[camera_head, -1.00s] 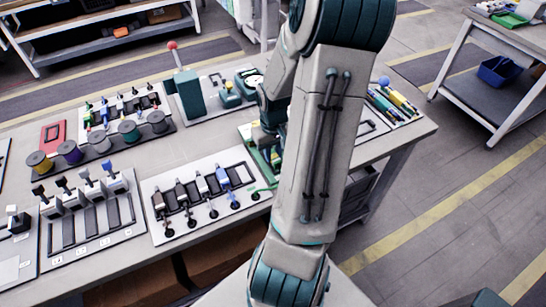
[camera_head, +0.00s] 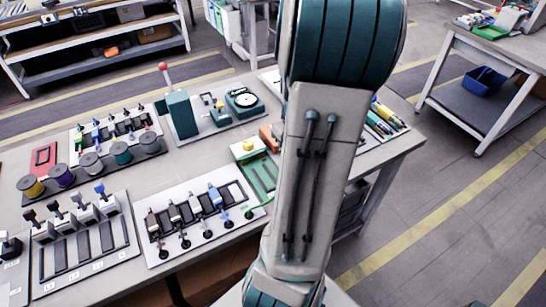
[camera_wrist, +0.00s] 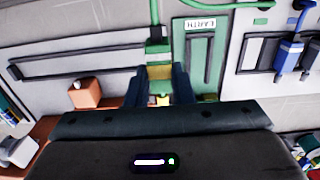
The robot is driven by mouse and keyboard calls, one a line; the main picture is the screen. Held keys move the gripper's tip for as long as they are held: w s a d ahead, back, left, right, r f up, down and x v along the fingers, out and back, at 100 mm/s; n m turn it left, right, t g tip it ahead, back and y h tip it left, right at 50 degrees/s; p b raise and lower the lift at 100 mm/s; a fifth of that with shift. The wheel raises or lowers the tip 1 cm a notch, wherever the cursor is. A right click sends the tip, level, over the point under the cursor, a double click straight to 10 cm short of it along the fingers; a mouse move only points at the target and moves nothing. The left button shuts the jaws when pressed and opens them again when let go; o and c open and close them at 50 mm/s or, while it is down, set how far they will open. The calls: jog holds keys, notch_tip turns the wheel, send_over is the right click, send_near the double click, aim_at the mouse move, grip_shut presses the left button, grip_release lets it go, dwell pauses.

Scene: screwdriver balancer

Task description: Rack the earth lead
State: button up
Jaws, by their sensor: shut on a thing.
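In the wrist view my gripper (camera_wrist: 160,88) is shut on the earth lead's green and yellow plug (camera_wrist: 159,72), and a green cable runs from it toward the top edge. The plug is just left of the green panel (camera_wrist: 184,66) with the upside-down EARTH label (camera_wrist: 199,24); its height above the surface is unclear. In the head view my arm hides the gripper and the plug. The green panel (camera_head: 262,178) shows there left of my arm, with a dark slot and a yellow-topped block (camera_head: 248,147) at its far end.
A plug rack (camera_head: 195,215) with grey and blue plugs stands left of the green panel. An orange block (camera_wrist: 85,93) is left of my gripper. Spools (camera_head: 91,162), a teal lever unit (camera_head: 182,113) and a dial unit (camera_head: 243,100) stand farther back.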

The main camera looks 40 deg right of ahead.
jog(key=w+a+p, duration=0.1)
jog(key=w+a, duration=0.3)
jog(key=a, duration=0.4)
jog(key=w+a+p, duration=0.1)
jog(key=w+a, duration=0.3)
jog(key=a, duration=0.3)
notch_tip(320, 180, down, 7)
jog(key=b, duration=0.6)
jog(key=shift+a+f, duration=0.15)
jog(key=shift+f, duration=0.05)
jog(key=shift+f+b, duration=0.6)
jog(key=shift+f, duration=0.05)
dwell(0.5)
jog(key=o, duration=1)
notch_tip(320, 180, up, 14)
jog(key=shift+f+p, duration=0.1)
jog(key=shift+p, duration=0.5)
